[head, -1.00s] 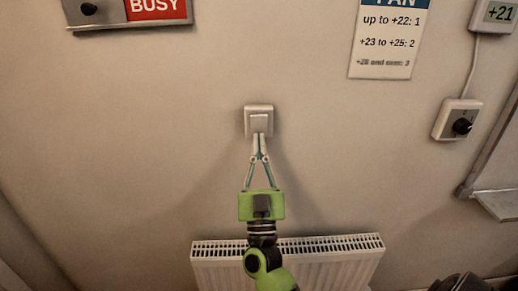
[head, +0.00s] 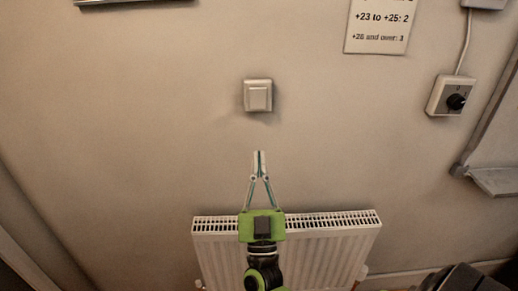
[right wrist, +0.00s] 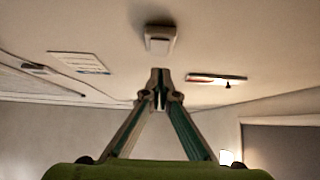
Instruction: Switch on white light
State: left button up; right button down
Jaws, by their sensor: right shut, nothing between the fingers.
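The white light switch (head: 258,96) is a square rocker plate on the wall, upper middle of the head view. It also shows in the right wrist view (right wrist: 159,40), just beyond the fingertips. My right gripper (head: 259,157) is shut and empty. In the head view its fingertips show below the switch, apart from it. In the right wrist view the right gripper (right wrist: 160,78) has its fingers together. I cannot tell the rocker's position. My left gripper is not in view.
A white radiator (head: 330,240) is on the wall below, behind my right arm. A black-knob dial (head: 452,97) with a cable is at the right, beside a window ledge (head: 495,181). A printed notice (head: 378,27) hangs above. The wall around the switch is clear.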

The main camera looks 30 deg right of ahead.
jog(key=shift+s+a+f, duration=0.15)
jog(key=shift+s+f, duration=0.1)
jog(key=shift+f, duration=0.2)
jog(key=shift+s+a+f, duration=0.15)
jog(key=shift+s+f, duration=0.1)
jog(key=shift+f, duration=0.2)
